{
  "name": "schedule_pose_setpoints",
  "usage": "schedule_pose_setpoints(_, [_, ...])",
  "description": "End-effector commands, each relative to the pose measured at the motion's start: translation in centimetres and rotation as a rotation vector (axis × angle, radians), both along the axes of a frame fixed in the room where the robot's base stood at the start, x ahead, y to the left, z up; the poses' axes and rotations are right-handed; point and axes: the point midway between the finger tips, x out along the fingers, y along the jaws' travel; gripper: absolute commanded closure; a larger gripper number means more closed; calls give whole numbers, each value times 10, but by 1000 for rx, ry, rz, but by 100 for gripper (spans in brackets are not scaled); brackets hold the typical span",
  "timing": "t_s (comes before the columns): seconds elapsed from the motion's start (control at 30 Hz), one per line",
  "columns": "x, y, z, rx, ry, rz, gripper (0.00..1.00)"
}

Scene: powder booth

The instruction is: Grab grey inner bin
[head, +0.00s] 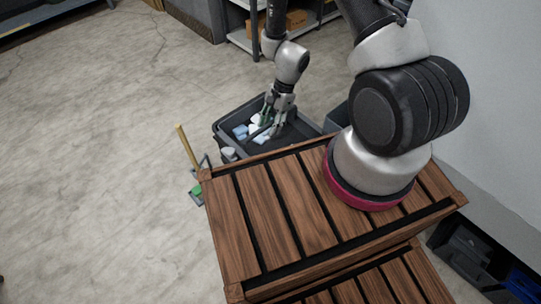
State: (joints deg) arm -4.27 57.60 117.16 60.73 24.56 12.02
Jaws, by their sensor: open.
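A dark grey bin (300,131) stands beyond the wooden slatted top, near the middle of the head view. Several white and light blue items (241,131) lie inside it. My gripper (269,128) points down over the bin, with its fingers open around the height of the rim or lower. I cannot tell whether the fingers touch the bin or its contents. The near side of the bin is partly hidden by the wooden top, and my gripper covers part of the inside.
The wooden slatted top (262,215) fills the lower middle, under my arm's base. A yellow-handled tool (187,146) with a green part stands left of the bin. A shelf with cardboard boxes (296,20) is behind. Dark bins (466,252) sit lower right. The floor at left is clear.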

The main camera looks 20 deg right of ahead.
Motion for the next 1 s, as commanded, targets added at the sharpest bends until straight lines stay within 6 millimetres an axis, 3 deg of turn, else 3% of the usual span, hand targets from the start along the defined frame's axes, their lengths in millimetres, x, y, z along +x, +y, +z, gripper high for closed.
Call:
schedule_pose_setpoints(0.5, [0,0,-4,0,0,0,59])
schedule_pose_setpoints(0.73, [0,0,-4,0,0,0,99])
schedule_pose_setpoints(1.0, [0,0,-4,0,0,0,100])
